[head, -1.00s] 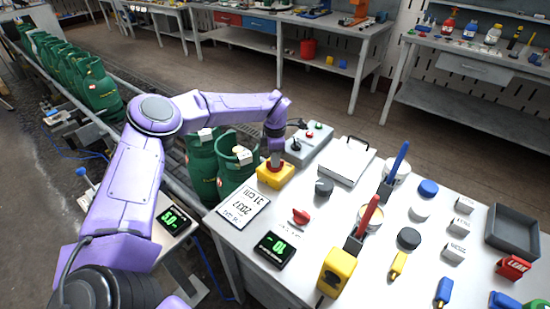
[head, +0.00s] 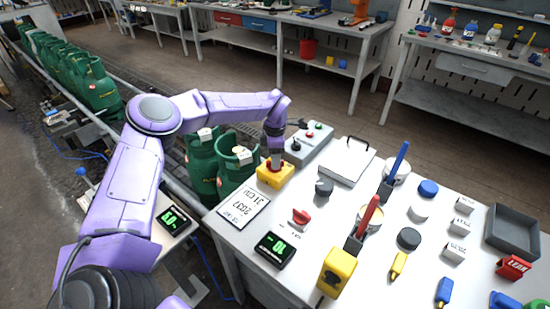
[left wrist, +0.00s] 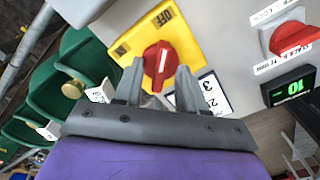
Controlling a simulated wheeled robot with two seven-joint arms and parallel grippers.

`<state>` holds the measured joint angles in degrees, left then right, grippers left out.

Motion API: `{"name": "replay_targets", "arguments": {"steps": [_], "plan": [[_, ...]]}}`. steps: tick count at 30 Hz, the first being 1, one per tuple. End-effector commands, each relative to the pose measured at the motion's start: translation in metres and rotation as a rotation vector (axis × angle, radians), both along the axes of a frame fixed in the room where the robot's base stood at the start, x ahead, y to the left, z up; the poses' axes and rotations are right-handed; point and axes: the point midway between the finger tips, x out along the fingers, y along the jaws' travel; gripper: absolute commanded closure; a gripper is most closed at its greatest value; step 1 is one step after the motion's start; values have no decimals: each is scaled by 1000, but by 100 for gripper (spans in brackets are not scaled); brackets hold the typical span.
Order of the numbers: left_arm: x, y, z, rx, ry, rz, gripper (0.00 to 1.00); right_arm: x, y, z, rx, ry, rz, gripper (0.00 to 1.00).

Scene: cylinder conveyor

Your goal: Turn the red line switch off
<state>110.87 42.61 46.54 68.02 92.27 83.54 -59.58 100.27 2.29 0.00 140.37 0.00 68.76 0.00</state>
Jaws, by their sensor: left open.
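The red line switch is a red rotary knob (left wrist: 160,62) on a yellow plate (left wrist: 196,36) marked ON and OFF in the left wrist view. The white mark on the knob runs roughly upward, toward the OFF lettering. In the head view it sits on a yellow box (head: 269,179) at the table's back left edge, the knob mostly hidden by my gripper. My left gripper (left wrist: 159,72) is open, its two fingertips on either side of the knob; whether they touch it I cannot tell. It comes down over the box in the head view (head: 275,161). My right gripper is not in view.
A second red knob (head: 301,217) stands on the white table near a green display (head: 274,250). A grey control box (head: 311,143) is just behind the yellow box. Green cylinders (head: 203,165) stand on the conveyor to the left. Pots and tools crowd the table's right.

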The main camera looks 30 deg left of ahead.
Motion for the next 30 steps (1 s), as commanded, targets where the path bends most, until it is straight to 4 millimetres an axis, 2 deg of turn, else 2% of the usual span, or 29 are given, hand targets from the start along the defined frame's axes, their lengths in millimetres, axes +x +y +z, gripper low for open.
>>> {"name": "replay_targets", "arguments": {"steps": [5, 9, 15, 30], "plan": [[1, 0, 32, 0, -8, 1, 60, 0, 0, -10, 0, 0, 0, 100], [1, 0, 67, 1, -7, 1, 60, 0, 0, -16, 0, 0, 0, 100], [1, 1, 98, 1, -4, 0, 60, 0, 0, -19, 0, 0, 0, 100], [0, 0, 103, 1, -2, 0, 60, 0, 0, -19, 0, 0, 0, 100]]}}
